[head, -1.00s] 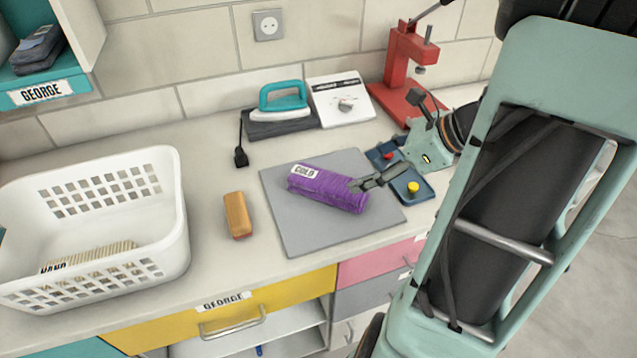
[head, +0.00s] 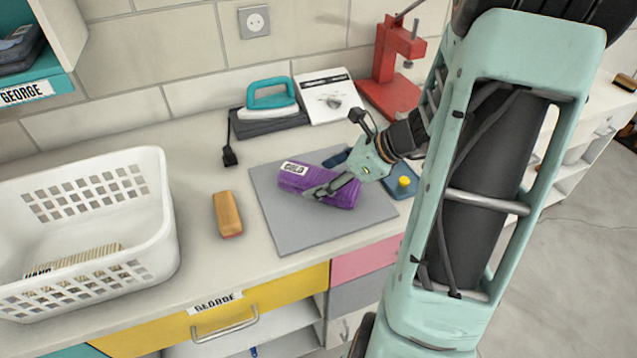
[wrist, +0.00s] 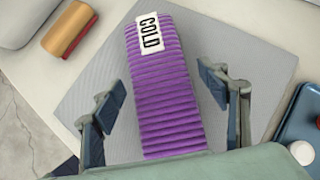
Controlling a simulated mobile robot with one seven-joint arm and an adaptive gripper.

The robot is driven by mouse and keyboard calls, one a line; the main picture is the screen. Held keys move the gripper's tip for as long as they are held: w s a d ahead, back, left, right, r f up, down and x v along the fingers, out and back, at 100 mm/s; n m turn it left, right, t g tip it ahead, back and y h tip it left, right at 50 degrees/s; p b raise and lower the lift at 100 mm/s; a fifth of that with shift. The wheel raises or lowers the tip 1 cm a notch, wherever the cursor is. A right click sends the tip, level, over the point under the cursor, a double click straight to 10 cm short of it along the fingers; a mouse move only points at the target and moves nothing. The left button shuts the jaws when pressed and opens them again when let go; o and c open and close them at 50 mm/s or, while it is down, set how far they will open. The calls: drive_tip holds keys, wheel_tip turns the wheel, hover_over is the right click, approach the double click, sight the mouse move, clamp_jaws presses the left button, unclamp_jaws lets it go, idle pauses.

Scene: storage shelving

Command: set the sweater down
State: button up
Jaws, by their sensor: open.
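The sweater is a folded, ribbed purple bundle (head: 300,181) with a white "COLD" label. It lies on the grey mat (head: 285,228) on the counter. In the wrist view the sweater (wrist: 165,95) runs up the middle of the picture, with the grey mat (wrist: 90,90) around it. My gripper (head: 330,190) is over the right part of the sweater in the head view. In the wrist view my gripper (wrist: 165,100) is open, with one finger on each side of the sweater and a visible gap on both sides.
A white basket (head: 150,235) stands at the left, and a wooden-backed brush (head: 227,212) lies left of the mat. A teal iron (head: 272,95), a white device (head: 327,97) and a red press (head: 392,70) stand behind. A blue tray (head: 403,186) is right of the mat.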

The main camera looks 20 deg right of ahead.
drive_tip(key=shift+c, duration=0.4)
drive_tip(key=c, duration=1.3)
drive_tip(key=shift+c, duration=1.1)
drive_tip(key=shift+r, duration=0.15)
